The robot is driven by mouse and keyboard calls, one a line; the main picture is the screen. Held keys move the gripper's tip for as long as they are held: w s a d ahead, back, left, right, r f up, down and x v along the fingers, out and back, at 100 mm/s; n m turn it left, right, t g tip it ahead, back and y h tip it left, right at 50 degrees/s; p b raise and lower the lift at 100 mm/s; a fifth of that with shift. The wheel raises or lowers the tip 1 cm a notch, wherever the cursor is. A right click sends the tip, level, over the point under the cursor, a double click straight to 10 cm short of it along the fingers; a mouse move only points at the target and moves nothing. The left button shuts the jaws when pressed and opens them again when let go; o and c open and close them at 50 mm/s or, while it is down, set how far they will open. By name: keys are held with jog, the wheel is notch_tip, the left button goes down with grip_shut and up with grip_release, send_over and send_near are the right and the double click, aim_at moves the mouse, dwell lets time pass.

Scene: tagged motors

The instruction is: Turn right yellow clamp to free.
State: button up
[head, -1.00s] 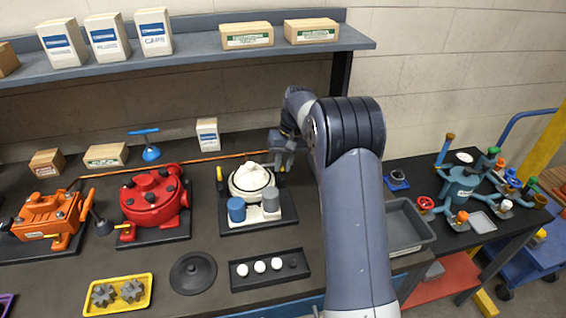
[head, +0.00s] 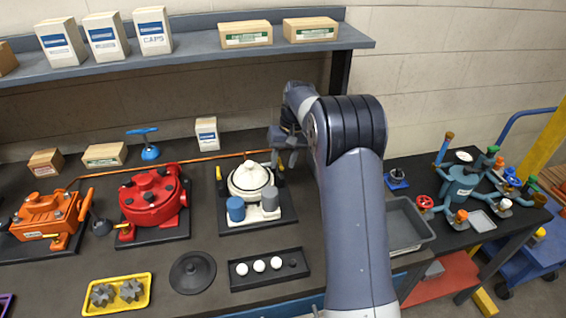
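The white round motor (head: 249,182) sits on a black base plate (head: 258,225) in the middle of the bench, with a blue cylinder (head: 236,209) and a grey cylinder (head: 270,198) at its front. The left yellow clamp (head: 219,173) stands upright on its left side. The right yellow clamp (head: 281,167) shows only as a small yellow part on its right side, just below my gripper. My gripper (head: 281,152) is above and at the right edge of the motor. Its fingers are small and partly hidden, so their opening and any contact with the clamp are unclear.
A red motor (head: 152,200) and an orange motor (head: 46,214) stand to the left. A black tray (head: 268,278) with white balls lies in front. A small white box (head: 207,134) stands behind, under the shelf (head: 190,45). A grey bin (head: 405,225) is to the right.

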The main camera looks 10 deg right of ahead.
notch_tip(320, 180, up, 10)
jog(key=d, duration=0.2)
jog(key=shift+f+b, duration=0.25)
jog(key=shift+b, duration=0.1)
jog(key=shift+f, duration=0.1)
jog(key=f, duration=0.3)
jog(key=a+f, duration=0.1)
jog(key=f, duration=0.3)
jog(key=a+f+p, duration=0.1)
jog(key=f, duration=0.2)
jog(key=shift+a+f, duration=0.1)
jog(key=shift+f, duration=0.15)
jog(key=shift+r, duration=0.15)
